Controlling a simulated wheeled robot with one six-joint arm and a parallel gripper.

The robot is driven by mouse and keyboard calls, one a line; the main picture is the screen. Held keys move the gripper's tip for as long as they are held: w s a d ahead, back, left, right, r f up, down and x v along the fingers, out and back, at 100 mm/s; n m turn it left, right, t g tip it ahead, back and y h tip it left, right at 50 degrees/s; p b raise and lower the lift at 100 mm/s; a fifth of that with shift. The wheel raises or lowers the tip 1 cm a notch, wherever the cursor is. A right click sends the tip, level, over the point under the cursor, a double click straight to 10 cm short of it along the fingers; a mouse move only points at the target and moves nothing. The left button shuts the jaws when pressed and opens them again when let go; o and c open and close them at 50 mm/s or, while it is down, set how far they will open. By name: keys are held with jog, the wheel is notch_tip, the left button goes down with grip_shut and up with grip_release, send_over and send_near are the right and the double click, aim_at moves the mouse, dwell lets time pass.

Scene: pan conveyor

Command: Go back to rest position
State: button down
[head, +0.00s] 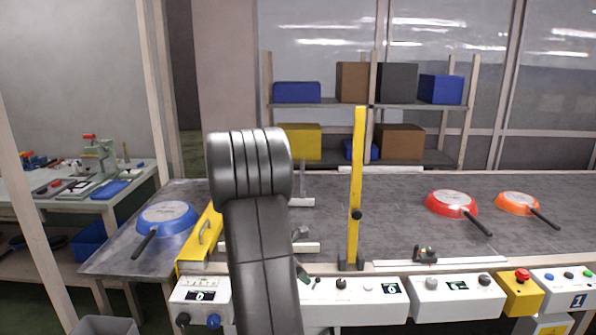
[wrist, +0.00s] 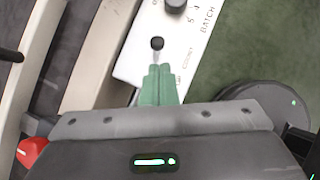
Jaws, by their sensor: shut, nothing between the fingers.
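My gripper (wrist: 158,72) shows in the wrist view with its green fingers together and nothing between them. It is close to a white control panel (wrist: 130,62) with a dark knob and a small black-tipped lever (wrist: 157,44); I cannot tell whether the fingertips touch the lever. In the head view my grey arm rises in front of the conveyor and bends down toward the panels at its front edge. Only a small green part of my gripper (head: 304,279) shows there, beside the arm.
A blue pan (head: 166,217) lies left of the yellow guard (head: 196,246). A red pan (head: 451,204) and an orange pan (head: 517,203) lie on the right of the conveyor (head: 400,240). A yellow post (head: 356,185) stands right of my arm. A grey bin (head: 105,326) is at lower left.

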jog(key=shift+w+a+f+n+h+b, duration=0.15)
jog(key=shift+a+f+h+b, duration=0.35)
jog(key=shift+b, duration=0.55)
jog(key=shift+s+a+f+n+h+b, duration=0.2)
jog(key=shift+f+h+b, duration=0.35)
jog(key=shift+b, duration=0.45)
jog(key=shift+s+a+r+t+h+b, duration=0.15)
jog(key=shift+a+r+h+b, duration=0.15)
jog(key=shift+a+h+b, duration=0.25)
jog(key=shift+w+a+r+t+h+b, duration=0.1)
jog(key=shift+a+r+t+h+b, duration=0.25)
jog(key=shift+a, duration=0.4)
jog(key=shift+s+a+r+h+b, duration=0.1)
jog(key=shift+a+r+h+b, duration=0.15)
jog(key=shift+a+b, duration=0.35)
jog(key=shift+f, duration=0.15)
